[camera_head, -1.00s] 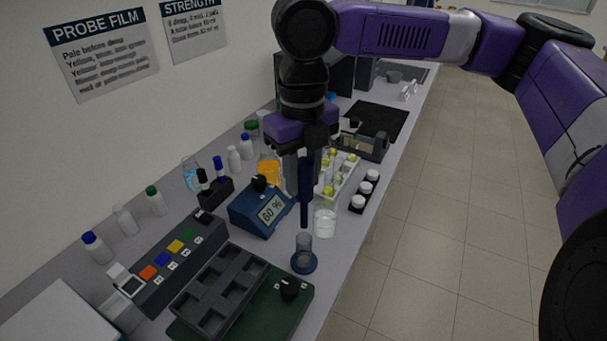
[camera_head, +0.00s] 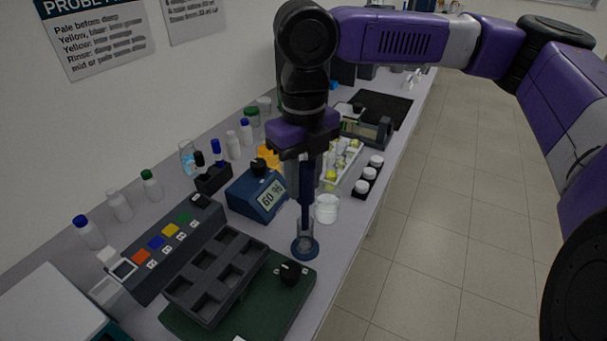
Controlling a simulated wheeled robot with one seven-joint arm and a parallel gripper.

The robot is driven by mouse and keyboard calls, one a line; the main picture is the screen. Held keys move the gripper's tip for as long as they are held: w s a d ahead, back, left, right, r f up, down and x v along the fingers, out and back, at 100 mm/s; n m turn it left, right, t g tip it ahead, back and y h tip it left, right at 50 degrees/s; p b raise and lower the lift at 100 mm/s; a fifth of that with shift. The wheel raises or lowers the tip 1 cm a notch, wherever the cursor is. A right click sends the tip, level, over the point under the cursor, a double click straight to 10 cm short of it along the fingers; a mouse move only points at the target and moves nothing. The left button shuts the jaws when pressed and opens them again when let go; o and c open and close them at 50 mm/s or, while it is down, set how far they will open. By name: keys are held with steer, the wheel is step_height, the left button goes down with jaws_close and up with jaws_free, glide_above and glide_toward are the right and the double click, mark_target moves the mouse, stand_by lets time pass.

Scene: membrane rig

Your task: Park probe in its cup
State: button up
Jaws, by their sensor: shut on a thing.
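My gripper (camera_head: 306,158) is shut on the probe (camera_head: 306,195), a dark blue upright rod, above the bench. The probe hangs straight down, and its lower end overlaps the clear cup (camera_head: 305,232) in the picture. The cup is a small clear cylinder on a round blue base (camera_head: 305,249). The tip looks to be at or just inside the cup's mouth; the exact depth is hard to tell.
A blue meter reading 60 % (camera_head: 258,194) stands close to the left. A glass beaker (camera_head: 327,208) is just right of the probe. A green base with a black knob (camera_head: 290,272) and a dark compartment tray (camera_head: 216,275) lie in front. White-capped jars (camera_head: 368,176) stand to the right.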

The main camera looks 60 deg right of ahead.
mark_target(303, 205)
steer(key=shift+f+b, duration=1.45)
steer(key=shift+f, duration=1.7)
steer(key=o, duration=1.2)
step_height(303, 205, up, 8)
steer(key=shift+f, duration=0.1)
